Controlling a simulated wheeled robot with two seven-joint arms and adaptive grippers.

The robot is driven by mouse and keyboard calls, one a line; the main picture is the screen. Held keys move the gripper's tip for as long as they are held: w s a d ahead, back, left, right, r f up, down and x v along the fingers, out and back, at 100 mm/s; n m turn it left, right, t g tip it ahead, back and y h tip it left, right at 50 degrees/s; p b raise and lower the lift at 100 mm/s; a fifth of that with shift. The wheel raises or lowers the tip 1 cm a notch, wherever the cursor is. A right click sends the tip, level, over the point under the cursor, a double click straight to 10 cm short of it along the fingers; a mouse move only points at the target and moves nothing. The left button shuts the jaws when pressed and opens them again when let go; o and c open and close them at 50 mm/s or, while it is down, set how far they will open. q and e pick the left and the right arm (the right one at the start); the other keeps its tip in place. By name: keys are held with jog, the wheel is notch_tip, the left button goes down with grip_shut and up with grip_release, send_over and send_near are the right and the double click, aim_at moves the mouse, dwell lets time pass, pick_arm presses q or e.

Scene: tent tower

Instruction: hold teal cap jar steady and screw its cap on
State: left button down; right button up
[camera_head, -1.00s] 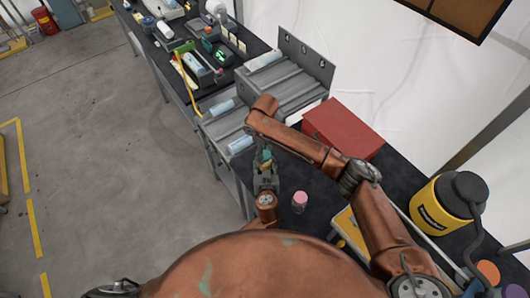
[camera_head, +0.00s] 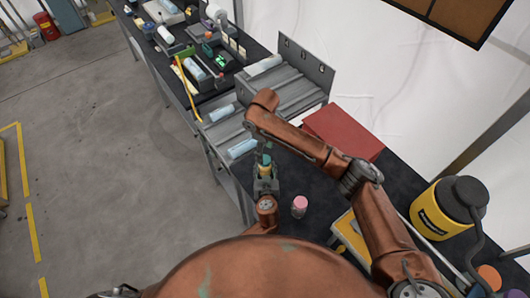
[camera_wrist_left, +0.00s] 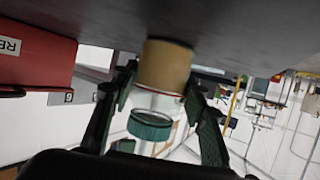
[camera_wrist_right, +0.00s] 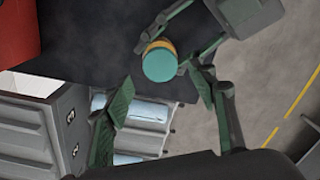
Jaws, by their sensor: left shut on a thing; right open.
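The teal cap jar has a tan-yellow body (camera_wrist_left: 165,65) and a teal cap (camera_wrist_left: 150,126). My left gripper (camera_wrist_left: 162,105) is shut around it and holds it near the dark bench. In the left wrist view a pale band shows between body and cap; I cannot tell how tightly the cap sits. In the head view the jar (camera_head: 264,170) is small, in my left gripper (camera_head: 266,184). My right gripper (camera_wrist_right: 160,95) is open and empty, above the jar; its view looks down on the round teal cap (camera_wrist_right: 160,65), apart from its fingers.
A pink-capped jar (camera_head: 300,207) stands right of my left gripper. A red box (camera_head: 343,132) and a grey rack (camera_head: 285,88) with pale blue cylinders are behind. A yellow canister with a black lid (camera_head: 448,207) is at right. Dark bench around the pink-capped jar is clear.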

aim_at(265, 159)
jog(key=shift+c, duration=0.4)
jog(key=shift+w+r+n, duration=0.2)
jog(key=shift+r+n, duration=0.8)
jog(key=shift+r, duration=0.1)
jog(key=shift+s+r+n, duration=0.2)
jog(key=shift+r+n, duration=0.45)
jog(key=shift+n, duration=0.15)
jog(key=shift+f, duration=0.1)
jog(key=shift+f, duration=3.95)
jog(key=shift+c, duration=0.4)
jog(key=c, duration=1.1)
jog(key=o, duration=1.3)
